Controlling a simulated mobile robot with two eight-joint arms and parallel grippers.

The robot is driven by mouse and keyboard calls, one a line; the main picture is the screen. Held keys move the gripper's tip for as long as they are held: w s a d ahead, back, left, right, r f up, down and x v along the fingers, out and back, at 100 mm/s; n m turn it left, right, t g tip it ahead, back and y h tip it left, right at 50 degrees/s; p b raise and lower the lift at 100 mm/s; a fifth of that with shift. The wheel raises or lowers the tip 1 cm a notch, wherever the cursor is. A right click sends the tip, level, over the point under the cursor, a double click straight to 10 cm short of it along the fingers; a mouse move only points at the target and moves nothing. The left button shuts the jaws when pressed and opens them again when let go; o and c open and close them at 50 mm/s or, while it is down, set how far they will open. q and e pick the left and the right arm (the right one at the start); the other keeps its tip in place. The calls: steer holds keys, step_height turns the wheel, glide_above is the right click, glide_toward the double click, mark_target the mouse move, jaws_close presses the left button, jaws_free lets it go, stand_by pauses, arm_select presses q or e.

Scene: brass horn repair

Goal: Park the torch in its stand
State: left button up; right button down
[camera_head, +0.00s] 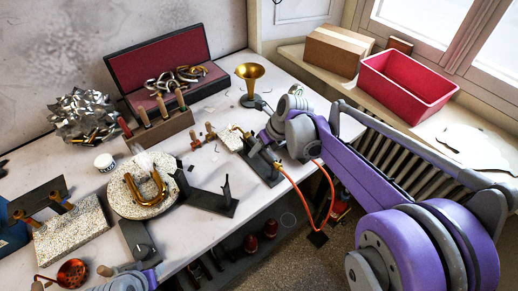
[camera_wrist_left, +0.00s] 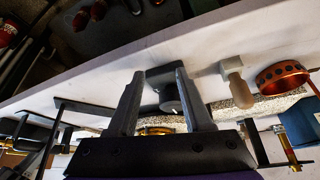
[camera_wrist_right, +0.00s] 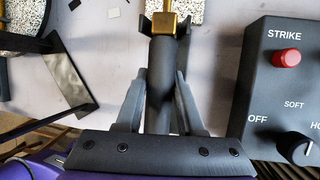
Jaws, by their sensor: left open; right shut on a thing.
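The torch shows in the right wrist view as a dark cylindrical handle (camera_wrist_right: 160,85) with a brass front part (camera_wrist_right: 165,22). My right gripper (camera_wrist_right: 160,82) is shut on the handle; it also shows in the head view (camera_head: 262,138). A dark forked bracket (camera_wrist_right: 143,26) has its prongs on either side of the torch's front; I cannot tell whether they touch. An orange hose (camera_head: 292,183) hangs below the right gripper. My left gripper (camera_wrist_left: 157,78) is open above the bench's front edge, with a dark knobbed fixture (camera_wrist_left: 170,103) behind its fingers, apparently ungripped.
A control box (camera_wrist_right: 290,85) with a red button and knob stands right of the torch. A dark stand with posts (camera_head: 213,203) is to its left. A round speckled board (camera_head: 118,202) carries a brass U-tube (camera_head: 147,190). A brass bell (camera_head: 250,78) stands behind.

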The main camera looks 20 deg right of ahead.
arm_select(q)
steer(key=shift+f, duration=0.1)
arm_select(e)
steer(key=shift+f, duration=0.1)
steer(key=shift+c, duration=2.2)
jaws_free()
steer(key=o, duration=0.4)
steer(key=shift+o, duration=0.2)
arm_select(q)
steer(key=shift+w+r+p, duration=0.25)
steer(key=shift+r+p, duration=0.5)
steer(key=shift+r, duration=0.2)
steer(key=shift+w+r+p, duration=0.3)
steer(key=shift+r+p, duration=0.4)
steer(key=shift+r, duration=0.25)
steer(key=shift+w+r+p, duration=0.25)
steer(key=shift+r+p, duration=0.5)
steer(key=shift+r, duration=0.2)
arm_select(e)
steer(key=shift+r, duration=4.05)
